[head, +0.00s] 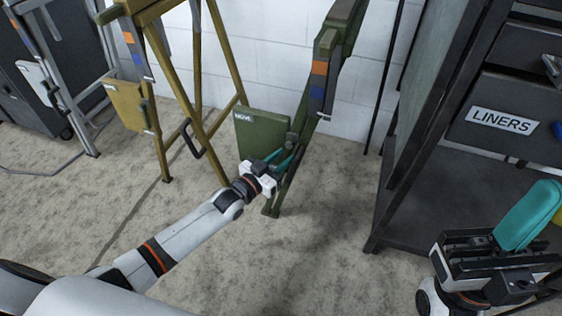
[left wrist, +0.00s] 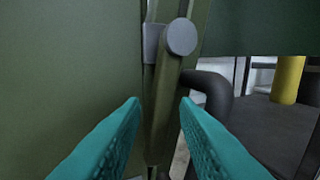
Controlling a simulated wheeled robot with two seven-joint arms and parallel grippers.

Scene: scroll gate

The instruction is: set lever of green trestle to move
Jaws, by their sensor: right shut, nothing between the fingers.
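The green trestle (head: 322,80) stands at the back centre, with a green panel (head: 262,137) that bears a MOVE label (head: 246,118). My left gripper (head: 282,160) is at the panel's right edge, low by the trestle leg. In the left wrist view its teal fingers (left wrist: 160,105) are apart, with nothing clearly held between them. A grey round pivot (left wrist: 180,37) sits just beyond and above the fingertips. An olive bar (left wrist: 163,95) runs down below it; I cannot tell if this is the lever. My right gripper (head: 525,215) is shut, far from the trestle.
A black bent handle (left wrist: 212,88) is close to the right fingertip. A yellow trestle (head: 160,80) stands left of the green one, and a grey trestle (head: 75,75) further left. A dark rack with a LINERS drawer (head: 500,122) stands at right. The floor in front is clear.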

